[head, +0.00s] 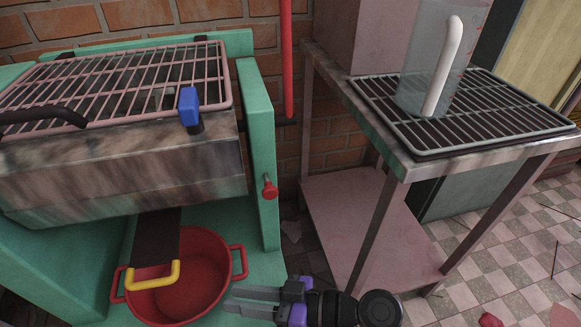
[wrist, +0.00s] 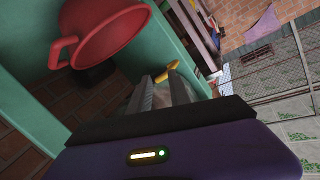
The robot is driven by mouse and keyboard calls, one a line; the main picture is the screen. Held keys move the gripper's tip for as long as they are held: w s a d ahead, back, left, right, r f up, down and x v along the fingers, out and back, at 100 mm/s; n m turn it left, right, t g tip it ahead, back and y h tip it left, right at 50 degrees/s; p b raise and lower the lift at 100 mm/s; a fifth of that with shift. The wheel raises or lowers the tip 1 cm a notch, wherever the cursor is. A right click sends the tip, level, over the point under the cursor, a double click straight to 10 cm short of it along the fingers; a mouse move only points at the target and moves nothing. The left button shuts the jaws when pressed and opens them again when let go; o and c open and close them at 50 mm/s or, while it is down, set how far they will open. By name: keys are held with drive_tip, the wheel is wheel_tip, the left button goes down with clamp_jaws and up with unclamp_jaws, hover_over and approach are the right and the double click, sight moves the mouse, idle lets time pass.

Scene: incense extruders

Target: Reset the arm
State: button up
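My gripper (head: 230,299) is low in the head view, pointing left, beside the red pot (head: 205,280). Its two grey fingers are apart with nothing seen between them. In the wrist view the fingers of my gripper (wrist: 162,84) also stand apart. The red pot in the wrist view (wrist: 100,35) is at upper left, clear of the fingers. A yellow handle (head: 153,276) hangs on a dark strip in front of the pot. A yellow piece (wrist: 175,70) shows just beyond the fingertips in the wrist view; I cannot tell whether they touch.
A green frame (head: 258,150) holds a metal box (head: 120,165) with a pink rack, a blue knob (head: 189,107) and a red knob (head: 270,188). At right, a metal table (head: 400,165) bears a dark rack and a clear jug (head: 425,70). Tiled floor (head: 500,260) is open at lower right.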

drive_tip(key=w+d+f+m+t+h, duration=0.3)
drive_tip(key=d+f+m+t+h, duration=0.1)
drive_tip(key=d+m+t, duration=0.2)
drive_tip(key=s+d+f+m+t+h, duration=0.1)
drive_tip(key=d+m+t+h, duration=0.15)
drive_tip(key=d, duration=0.35)
drive_tip(key=s+d+m+t+h, duration=0.2)
drive_tip(key=d+h, duration=0.2)
drive_tip(key=d, duration=0.2)
drive_tip(key=s+d+r+m+t+h, duration=0.2)
drive_tip(key=s+d+r+t+h, duration=0.25)
drive_tip(key=s+d+r, duration=0.5)
drive_tip(key=s+d+n+g+h, duration=0.1)
drive_tip(key=s+g, duration=0.2)
drive_tip(key=s, duration=1)
wheel_tip(320, 180, up, 31)
drive_tip(key=p, duration=3.1)
drive_tip(key=shift+d+r, duration=0.15)
